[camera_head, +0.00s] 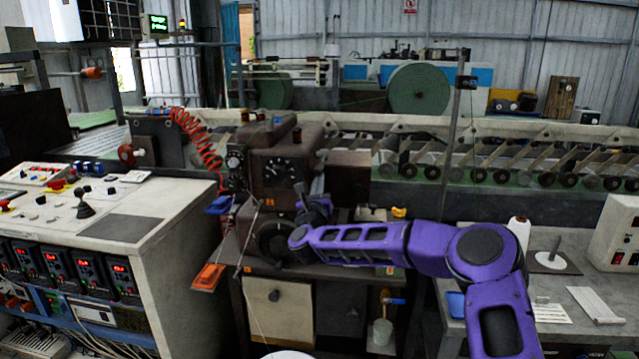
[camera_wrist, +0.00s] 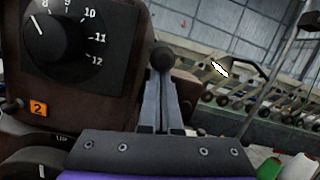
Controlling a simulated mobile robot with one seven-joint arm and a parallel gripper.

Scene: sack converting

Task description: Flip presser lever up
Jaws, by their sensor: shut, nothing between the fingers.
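The brown sewing machine head (camera_head: 286,165) stands on a dark bench in the head view, with a black numbered dial (camera_wrist: 55,35) on its face in the wrist view. A dark round knob (camera_wrist: 162,56), which looks like the end of the presser lever, shows right at my fingertips in the wrist view. The lever's stem is hidden behind the fingers. My gripper (camera_wrist: 161,88) is shut and empty, its grey fingers together just below the knob; I cannot tell whether they touch it. In the head view my gripper (camera_head: 318,187) is close against the machine's right front.
An orange label "2" (camera_wrist: 38,109) and a partly hidden "UP" mark are on the machine's face. A red coiled hose (camera_head: 195,135) hangs at its left. A control console (camera_head: 130,228) stands left, a grey table (camera_head: 580,270) right. A conveyor runs behind.

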